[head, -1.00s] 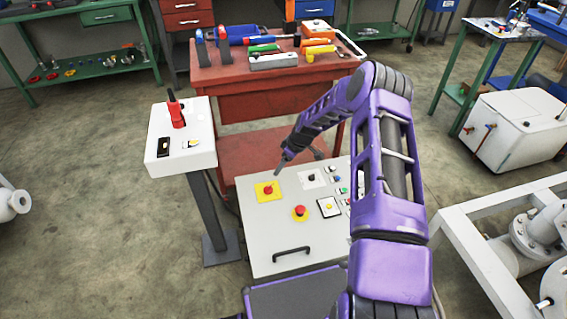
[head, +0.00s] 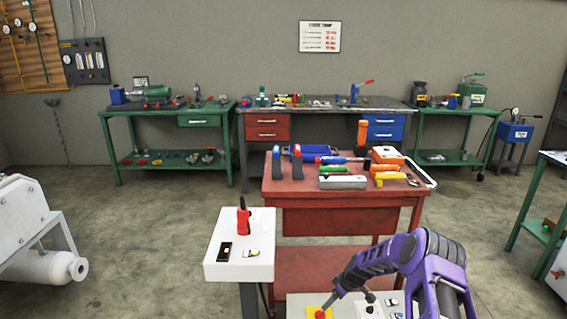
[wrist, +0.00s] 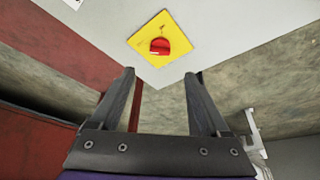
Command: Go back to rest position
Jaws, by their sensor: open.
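My purple arm shows at the lower right of the head view, with my gripper (head: 328,306) at its tip, close to the red button on a yellow plate (head: 319,312). In the wrist view my gripper (wrist: 160,95) has its two dark fingers spread apart with nothing between them. The red button (wrist: 159,46) on its yellow square lies beyond the fingertips, on a pale panel (wrist: 215,30). Whether the fingers touch the panel cannot be told; they look apart from it. Most of the panel is cut off at the bottom of the head view.
A red workbench (head: 345,190) with several tools stands behind the panel. A white pedestal box (head: 225,265) with a red handheld device (head: 243,217) stands to the left. Green benches (head: 180,122) line the back wall. Open floor (head: 140,230) lies at the left.

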